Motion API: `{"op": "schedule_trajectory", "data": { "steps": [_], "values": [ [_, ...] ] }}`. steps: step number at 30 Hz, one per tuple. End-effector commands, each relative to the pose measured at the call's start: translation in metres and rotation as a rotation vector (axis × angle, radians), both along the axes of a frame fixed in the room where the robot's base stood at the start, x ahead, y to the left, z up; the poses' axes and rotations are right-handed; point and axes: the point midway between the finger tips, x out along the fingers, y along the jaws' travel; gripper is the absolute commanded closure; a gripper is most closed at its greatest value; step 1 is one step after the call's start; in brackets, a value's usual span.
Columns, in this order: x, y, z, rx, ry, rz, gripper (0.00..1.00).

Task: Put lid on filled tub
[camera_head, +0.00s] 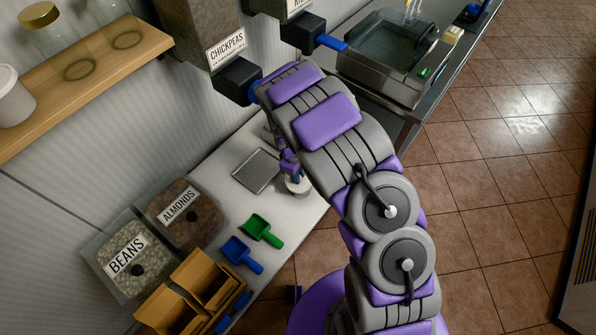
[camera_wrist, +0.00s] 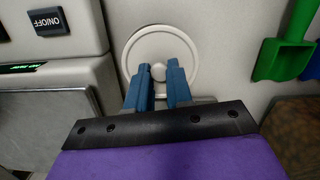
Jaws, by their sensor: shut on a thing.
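A round white lid (camera_wrist: 135,52) with a small central knob lies below my gripper (camera_wrist: 160,76) in the wrist view. The two blue fingers are shut on the knob, one on each side. In the head view the white lid (camera_head: 299,186) shows under my gripper (camera_head: 294,176), close to the counter's edge and right of the scale. I cannot tell whether it rests on the counter or on a tub. A white tub (camera_head: 13,97) stands on the wooden shelf at the far left; its contents are not visible.
The scale's metal plate (camera_head: 257,170) sits left of my gripper. A green scoop (camera_head: 261,231) and blue scoop (camera_head: 242,254) lie on the white counter, near the almonds bin (camera_head: 185,212) and beans bin (camera_head: 129,260). The chickpeas dispenser (camera_head: 215,35) hangs above.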

Motion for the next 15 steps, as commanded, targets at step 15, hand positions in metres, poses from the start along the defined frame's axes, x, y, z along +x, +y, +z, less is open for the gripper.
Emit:
{"op": "schedule_trajectory", "data": {
  "steps": [15],
  "values": [
    [0.0005,0.0007,0.0006,0.000,-0.001,-0.001,1.00]
  ]
}}
